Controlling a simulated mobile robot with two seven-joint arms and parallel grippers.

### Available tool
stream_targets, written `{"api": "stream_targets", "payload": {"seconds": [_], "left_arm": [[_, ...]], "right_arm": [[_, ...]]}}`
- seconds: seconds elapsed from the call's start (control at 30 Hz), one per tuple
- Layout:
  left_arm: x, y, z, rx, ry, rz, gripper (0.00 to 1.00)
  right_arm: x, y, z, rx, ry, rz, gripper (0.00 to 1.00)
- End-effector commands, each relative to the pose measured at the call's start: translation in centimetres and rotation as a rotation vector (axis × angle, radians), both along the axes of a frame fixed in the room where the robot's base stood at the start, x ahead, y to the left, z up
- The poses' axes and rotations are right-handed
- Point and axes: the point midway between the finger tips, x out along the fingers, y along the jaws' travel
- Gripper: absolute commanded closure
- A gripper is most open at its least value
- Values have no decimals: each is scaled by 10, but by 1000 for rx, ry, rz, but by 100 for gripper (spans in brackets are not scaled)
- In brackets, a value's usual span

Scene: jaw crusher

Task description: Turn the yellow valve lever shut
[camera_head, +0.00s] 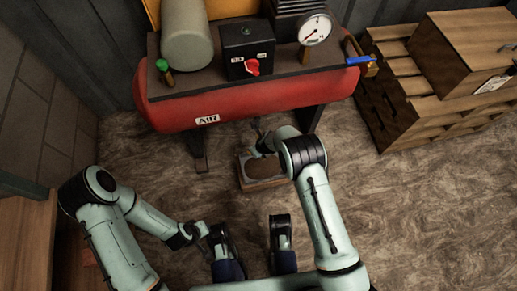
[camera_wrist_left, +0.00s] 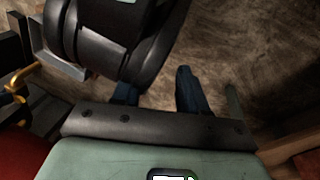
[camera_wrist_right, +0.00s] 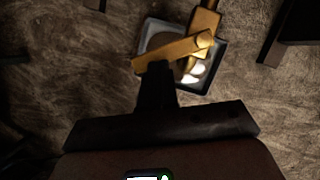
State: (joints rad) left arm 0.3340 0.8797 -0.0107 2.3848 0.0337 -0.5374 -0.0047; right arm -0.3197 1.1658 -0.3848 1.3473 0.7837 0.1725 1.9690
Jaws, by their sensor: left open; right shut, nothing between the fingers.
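The yellow valve lever (camera_wrist_right: 172,50) shows in the right wrist view as a flat bar lying across a yellow pipe (camera_wrist_right: 205,18), above a grey tray. My right gripper (camera_wrist_right: 157,68) is shut and empty; its dark fingertips are at the lever's near edge, and I cannot tell whether they touch. In the head view my right gripper (camera_head: 260,148) is low under the red tank, by the tray (camera_head: 252,184); the lever is not clear there. My left gripper (camera_wrist_left: 156,85) is open and empty, low over the floor. A bent yellow part (camera_wrist_left: 28,76) shows in the left wrist view.
The red tank (camera_head: 260,103) carries a black box with a red switch (camera_head: 252,67), a gauge (camera_head: 315,29), a blue-handled tap (camera_head: 358,60) and a green-knobbed valve (camera_head: 162,65). Tank legs (camera_head: 200,155) flank the tray. Wooden crates (camera_head: 440,110) stand right. Floor at lower right is clear.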

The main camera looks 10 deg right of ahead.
Motion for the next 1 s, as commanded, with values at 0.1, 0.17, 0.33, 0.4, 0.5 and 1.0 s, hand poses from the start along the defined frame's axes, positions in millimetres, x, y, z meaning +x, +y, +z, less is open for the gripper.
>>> {"api": "stream_targets", "payload": {"seconds": [0.1,0.17,0.33,0.4,0.5,1.0], "left_arm": [[-2,0,-2,0,7,1,57],[-3,0,-3,0,9,1,57],[-6,1,-5,-1,18,2,57],[-7,1,-6,-1,23,2,57],[-8,1,-7,-2,28,2,57],[-15,2,-13,-3,52,4,57]], "right_arm": [[0,3,-1,-1,2,-43,100],[0,4,-1,0,1,-68,100],[1,6,-1,-2,1,-132,100],[1,6,-1,-1,2,-158,100],[1,7,-1,-1,3,-194,100],[2,8,-1,-1,2,-338,100]]}}
